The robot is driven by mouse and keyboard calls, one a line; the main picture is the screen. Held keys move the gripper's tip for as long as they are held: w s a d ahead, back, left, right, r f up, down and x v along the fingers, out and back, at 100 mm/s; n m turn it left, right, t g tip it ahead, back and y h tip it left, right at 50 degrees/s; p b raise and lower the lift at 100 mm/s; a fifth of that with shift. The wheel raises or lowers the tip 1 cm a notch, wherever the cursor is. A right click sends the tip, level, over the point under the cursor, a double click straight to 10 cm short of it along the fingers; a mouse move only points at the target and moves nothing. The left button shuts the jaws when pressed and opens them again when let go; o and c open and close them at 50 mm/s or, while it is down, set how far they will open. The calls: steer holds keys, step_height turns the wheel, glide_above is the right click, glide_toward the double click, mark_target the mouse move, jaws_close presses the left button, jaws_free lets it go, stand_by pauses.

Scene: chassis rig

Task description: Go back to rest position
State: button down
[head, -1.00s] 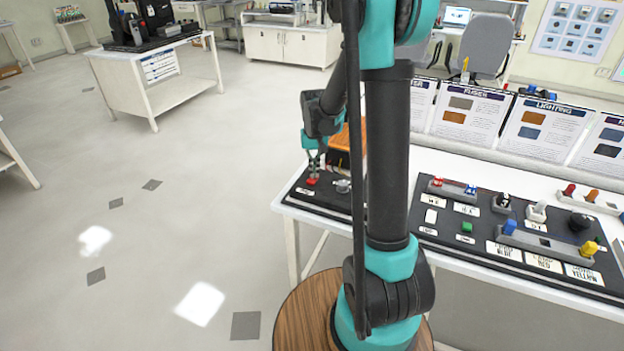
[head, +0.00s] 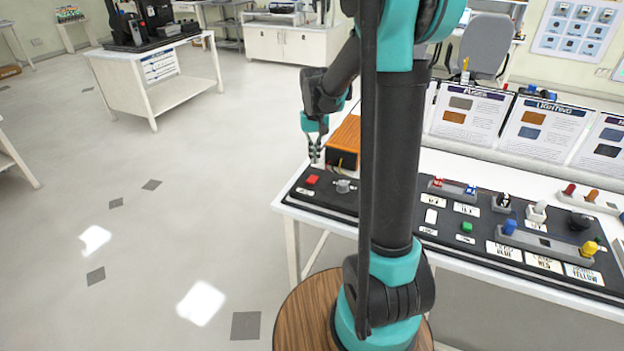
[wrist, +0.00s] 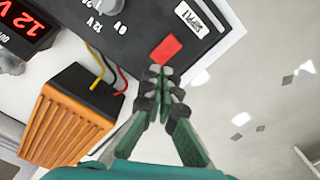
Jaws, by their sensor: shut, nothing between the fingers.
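My gripper (head: 314,152) hangs in the air above the left end of the bench, over the black switch panel (head: 328,202). Its fingers are together with nothing between them. In the wrist view my gripper (wrist: 161,72) points at the panel near its edge. A red square button (head: 312,180) sits on the panel below the fingertips, apart from them. The red button (wrist: 166,50) also shows just beyond the fingertips in the wrist view. A grey knob (head: 343,186) is to its right.
An orange-and-black box (head: 345,140) with yellow and red wires (wrist: 122,80) stands behind the panel. The larger component board (head: 500,232) lies to the right. A white cart (head: 160,85) stands at far left; open floor lies between.

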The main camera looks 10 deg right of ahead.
steer(key=shift+r, duration=0.4)
steer(key=shift+s, duration=0.25)
steer(key=s, duration=0.3)
steer(key=s+d+t, duration=0.1)
steer(key=s, duration=0.3)
steer(key=s+d+f+t, duration=0.1)
steer(key=s, duration=0.2)
steer(key=shift+s+d, duration=0.2)
steer(key=s+d+f+t, duration=0.1)
steer(key=s+f, duration=0.1)
steer(key=s, duration=0.4)
steer(key=s+f+t, duration=0.1)
steer(key=s+f, duration=0.1)
steer(key=s, duration=0.4)
steer(key=shift+d+f+n, duration=0.35)
steer(key=shift+f+n, duration=0.05)
steer(key=shift+s, duration=0.1)
